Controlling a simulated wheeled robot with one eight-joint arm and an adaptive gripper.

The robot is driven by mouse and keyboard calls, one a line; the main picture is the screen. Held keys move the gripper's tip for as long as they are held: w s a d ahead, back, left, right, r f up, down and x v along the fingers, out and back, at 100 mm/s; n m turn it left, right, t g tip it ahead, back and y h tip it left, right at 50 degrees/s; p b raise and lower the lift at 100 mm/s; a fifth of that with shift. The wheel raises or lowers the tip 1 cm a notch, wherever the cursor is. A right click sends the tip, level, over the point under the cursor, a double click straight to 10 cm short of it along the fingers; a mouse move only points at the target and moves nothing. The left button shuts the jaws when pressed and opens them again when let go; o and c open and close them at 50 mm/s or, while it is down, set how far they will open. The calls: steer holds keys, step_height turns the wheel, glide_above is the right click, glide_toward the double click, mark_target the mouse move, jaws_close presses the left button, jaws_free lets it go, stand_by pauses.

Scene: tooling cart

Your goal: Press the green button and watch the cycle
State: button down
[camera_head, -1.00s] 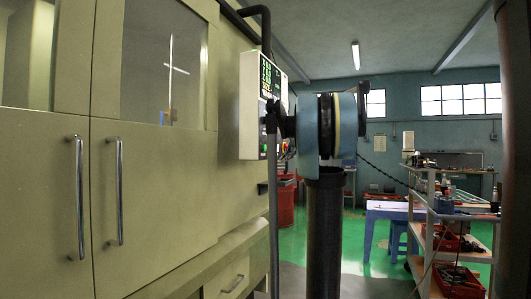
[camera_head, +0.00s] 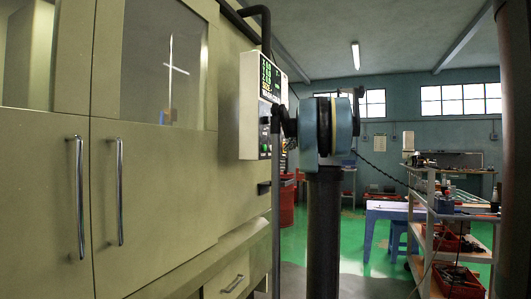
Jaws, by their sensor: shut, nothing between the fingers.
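The machine's control panel (camera_head: 249,110) is a pale box on the right end of the cream machine. Its narrow dark face shows green and yellow display rows (camera_head: 266,76) at a steep angle. A small green spot (camera_head: 264,148), which looks like the green button, is low on that face. My gripper (camera_head: 277,116) is the dark part close in front of the panel, at the end of my blue arm. It is shut with nothing in it. Its fingertips are small and dark against the panel, so I cannot tell whether they touch a button.
The machine's two doors (camera_head: 165,190) with metal handles are closed at the left. A shelf cart (camera_head: 431,215) with red bins stands at the right. A blue table (camera_head: 392,210) and a red bin (camera_head: 286,205) are behind. Green floor (camera_head: 352,250) lies open between.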

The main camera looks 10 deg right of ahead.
steer(key=w+a, duration=0.3)
steer(key=a, duration=0.3)
steer(key=shift+w+a, duration=0.35)
steer(key=shift+w, duration=0.05)
steer(key=shift+w+a+r, duration=0.1)
steer(key=shift+w+a, duration=0.15)
steer(key=shift+a, duration=0.25)
steer(key=shift+w+a, duration=0.25)
steer(key=shift+a, duration=0.25)
stand_by(2.8)
steer(key=shift+d, duration=0.1)
steer(key=shift+s+d, duration=0.5)
steer(key=shift+d, duration=0.3)
steer(key=shift+d, duration=0.1)
steer(key=shift+s+d, duration=0.4)
steer(key=shift+d, duration=0.3)
steer(key=shift+s+d, duration=0.45)
steer(key=shift+d, duration=0.25)
steer(key=shift+s+d, duration=0.4)
steer(key=shift+d, duration=0.3)
